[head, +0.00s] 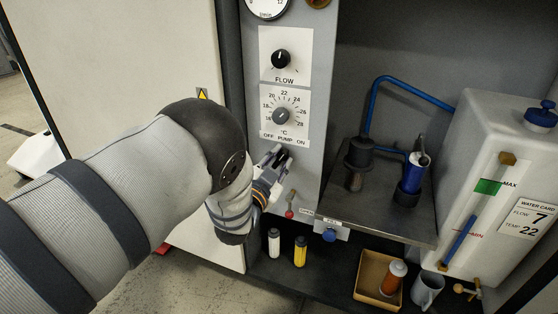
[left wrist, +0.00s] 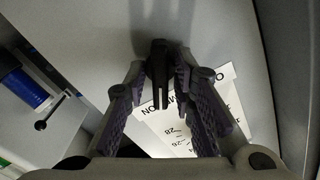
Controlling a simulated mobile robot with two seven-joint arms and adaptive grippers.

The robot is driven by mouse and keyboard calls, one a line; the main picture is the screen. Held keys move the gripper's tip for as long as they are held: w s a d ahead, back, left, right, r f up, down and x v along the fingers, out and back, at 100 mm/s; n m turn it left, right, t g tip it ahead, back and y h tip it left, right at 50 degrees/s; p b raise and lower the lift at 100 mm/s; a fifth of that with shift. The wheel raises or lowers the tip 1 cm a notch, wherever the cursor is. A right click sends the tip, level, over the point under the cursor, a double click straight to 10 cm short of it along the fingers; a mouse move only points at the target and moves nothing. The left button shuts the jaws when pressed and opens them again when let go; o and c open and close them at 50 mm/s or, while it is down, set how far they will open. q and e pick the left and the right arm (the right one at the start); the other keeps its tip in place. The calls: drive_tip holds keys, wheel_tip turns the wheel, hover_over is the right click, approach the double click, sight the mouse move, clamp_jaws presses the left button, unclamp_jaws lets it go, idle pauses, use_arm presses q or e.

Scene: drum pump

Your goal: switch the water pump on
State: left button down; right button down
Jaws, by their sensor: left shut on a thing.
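The black pump switch knob (left wrist: 159,72) sits on the grey panel below the label "OFF PUMP ON" (head: 285,138). My left gripper (left wrist: 168,92) has its two fingers on either side of this knob and is shut on it. In the head view my left gripper (head: 277,168) reaches the panel from the left, and its fingers partly hide the knob. In the left wrist view a white line on the knob points toward the label. I cannot tell whether it stands at OFF or ON. My right gripper is not in view.
Above are the temperature dial (head: 281,116) and the flow knob (head: 281,59). A small red-tipped lever (head: 289,213) and a blue knob (head: 329,235) are below. A metal shelf (head: 400,215) with the pump parts and a white water tank (head: 480,150) stand right.

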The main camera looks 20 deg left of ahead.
use_arm(q)
drive_tip(key=c, duration=1.6)
unclamp_jaws()
drive_tip(key=shift+c, duration=0.2)
drive_tip(key=shift+s, duration=0.15)
drive_tip(key=s, duration=1.1)
drive_tip(key=shift+s+a, duration=0.4)
